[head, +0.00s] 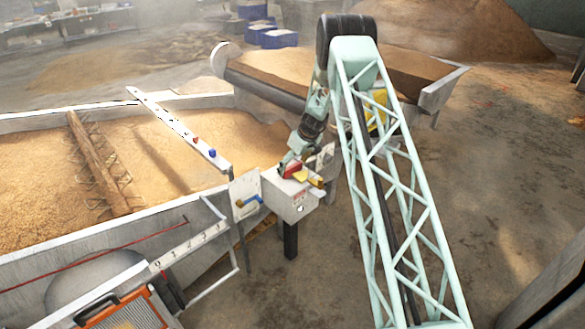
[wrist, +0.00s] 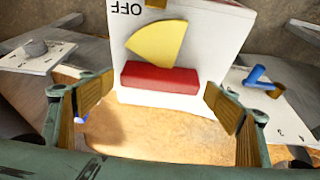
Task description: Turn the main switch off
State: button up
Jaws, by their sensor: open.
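The main switch is a white box (head: 288,203) on a dark post in the head view. In the wrist view its white face (wrist: 205,40) carries a red bar handle (wrist: 160,78), a yellow sector (wrist: 157,45) and the word OFF, upside down near the top edge. The red handle also shows in the head view (head: 290,171). My gripper (wrist: 158,88) is open, with one finger on each side of the red handle and gaps between the fingers and its ends. In the head view my gripper (head: 296,159) is at the top of the box, partly hiding it.
A plate with a blue lever (head: 250,201) stands left of the box; the lever shows at right in the wrist view (wrist: 262,80). Another plate with a grey knob (wrist: 35,47) is at left there. Grain troughs (head: 190,140) lie behind. Floor at right (head: 480,200) is clear.

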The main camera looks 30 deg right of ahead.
jog(key=shift+f, duration=0.1)
jog(key=shift+c, duration=0.7)
jog(key=c, duration=1)
